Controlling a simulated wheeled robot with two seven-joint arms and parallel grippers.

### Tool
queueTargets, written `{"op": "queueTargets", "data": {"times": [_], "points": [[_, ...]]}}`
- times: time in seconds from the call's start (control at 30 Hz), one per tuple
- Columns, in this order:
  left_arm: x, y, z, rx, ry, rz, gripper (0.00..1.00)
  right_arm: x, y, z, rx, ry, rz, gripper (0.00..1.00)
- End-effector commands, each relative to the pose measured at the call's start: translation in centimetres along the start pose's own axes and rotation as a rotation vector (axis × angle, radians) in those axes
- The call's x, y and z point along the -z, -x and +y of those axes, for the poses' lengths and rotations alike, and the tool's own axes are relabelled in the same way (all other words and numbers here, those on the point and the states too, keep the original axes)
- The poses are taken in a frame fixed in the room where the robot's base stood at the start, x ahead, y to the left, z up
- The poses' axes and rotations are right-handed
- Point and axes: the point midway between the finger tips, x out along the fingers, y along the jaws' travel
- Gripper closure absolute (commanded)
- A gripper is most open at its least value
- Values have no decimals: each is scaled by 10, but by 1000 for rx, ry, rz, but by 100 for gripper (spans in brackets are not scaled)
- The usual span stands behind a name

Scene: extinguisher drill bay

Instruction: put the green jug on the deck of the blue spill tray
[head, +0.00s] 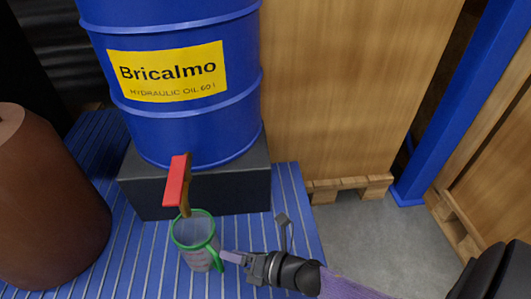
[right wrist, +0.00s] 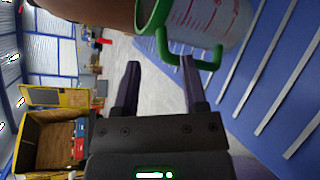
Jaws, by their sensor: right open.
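The green jug (head: 197,244) is clear with red markings, a green rim and a green handle. It appears to stand upright on the slatted deck of the blue spill tray (head: 110,250), below a red-handled tap (head: 177,180). In the right wrist view the jug (right wrist: 213,20) is at the top, its handle in front of my fingers. My right gripper (head: 255,240) is open and empty, right of the jug. One fingertip is close to the handle; I cannot tell if it touches. My right gripper also shows in the wrist view (right wrist: 160,65). My left gripper is out of view.
A blue oil drum (head: 185,125) stands on a dark block (head: 245,190) behind the jug. A brown cylinder (head: 45,200) is at the left. A large wooden crate (head: 345,90) and a blue post (head: 460,90) are behind to the right. Grey floor (head: 365,235) is clear at right.

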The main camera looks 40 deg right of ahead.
Motion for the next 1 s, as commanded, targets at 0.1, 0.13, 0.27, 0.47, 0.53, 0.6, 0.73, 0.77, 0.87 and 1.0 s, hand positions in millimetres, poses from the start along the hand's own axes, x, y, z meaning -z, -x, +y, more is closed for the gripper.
{"op": "queueTargets", "data": {"times": [0.1,0.13,0.27,0.47,0.53,0.6,0.73,0.77,0.87,1.0], "points": [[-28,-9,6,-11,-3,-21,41,-3,29,4,1,1,-2,45],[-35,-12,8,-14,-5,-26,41,-3,35,4,0,1,-1,45],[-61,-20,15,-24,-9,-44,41,-2,58,3,0,0,-1,45],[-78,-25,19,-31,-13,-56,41,-1,72,1,0,2,0,45],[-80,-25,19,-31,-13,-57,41,0,72,0,1,1,0,45],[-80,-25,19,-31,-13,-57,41,5,76,-11,47,-71,-9,45],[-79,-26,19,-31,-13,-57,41,61,125,-93,440,-646,-138,45],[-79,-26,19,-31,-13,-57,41,82,146,-114,565,-812,-197,45],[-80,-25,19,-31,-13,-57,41,158,230,-159,963,-1280,-450,45],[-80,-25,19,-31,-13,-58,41,245,338,-163,1404,-1649,-860,45]]}}
